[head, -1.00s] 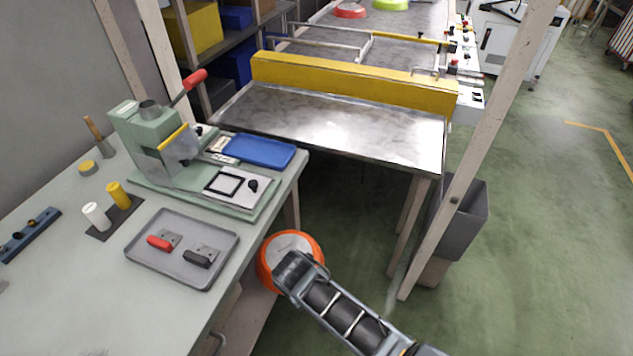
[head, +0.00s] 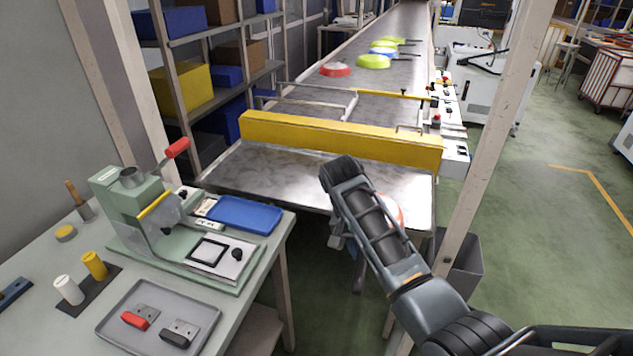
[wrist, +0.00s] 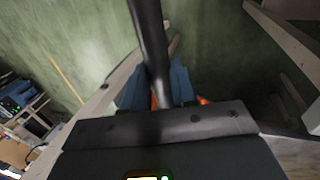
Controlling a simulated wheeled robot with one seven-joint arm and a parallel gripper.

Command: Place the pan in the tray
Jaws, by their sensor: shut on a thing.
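In the head view the orange pan (head: 396,208) shows only in part behind my arm, over the front edge of the metal table. My gripper is mostly hidden there. In the wrist view my gripper (wrist: 158,88) is shut on the pan. A dark bar, seemingly the pan's handle (wrist: 150,40), runs between the fingers, with orange patches beside them. A grey tray (head: 192,309) lies on the workbench at lower left and holds a red-handled and a black-handled piece. A blue tray (head: 240,215) lies beside the green press. The pan is apart from both trays.
The green press (head: 135,210) stands on the workbench with a yellow and a white cylinder near it. A yellow barrier (head: 340,138) crosses the metal table (head: 275,170). Several coloured pans lie on the conveyor beyond. A wooden post (head: 495,130) stands right of the table.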

